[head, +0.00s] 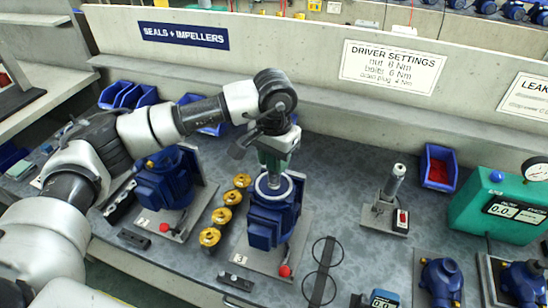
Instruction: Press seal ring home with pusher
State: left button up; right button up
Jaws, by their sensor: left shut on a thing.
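My left gripper (273,138) points down above the middle blue pump and is shut on the pusher (276,159), a dark green piece that sticks out below the fingers. The pusher's lower end is over the pale round ring (261,190) at the top opening of the blue pump (262,231). I cannot tell whether this pale ring is the seal ring or the pump's own rim, or whether the pusher touches it. My right gripper is not in view.
Several brass-coloured impellers (209,237) stand left of the pump, with another blue pump (158,187) beyond them. Right are a driver on a stand (393,187), a blue bin with red parts (438,167) and a green tester (480,207).

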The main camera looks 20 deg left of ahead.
pick_arm(q)
jog(key=shift+s+f+b, duration=0.1)
jog(key=shift+f+b, duration=0.25)
jog(key=shift+b, duration=0.1)
dwell(0.7)
jog(key=shift+r, duration=0.1)
dwell(0.5)
jog(key=shift+r, duration=0.4)
jog(key=shift+r+p, duration=1.45)
jog(key=shift+r, duration=1.85)
jog(key=shift+f, duration=0.1)
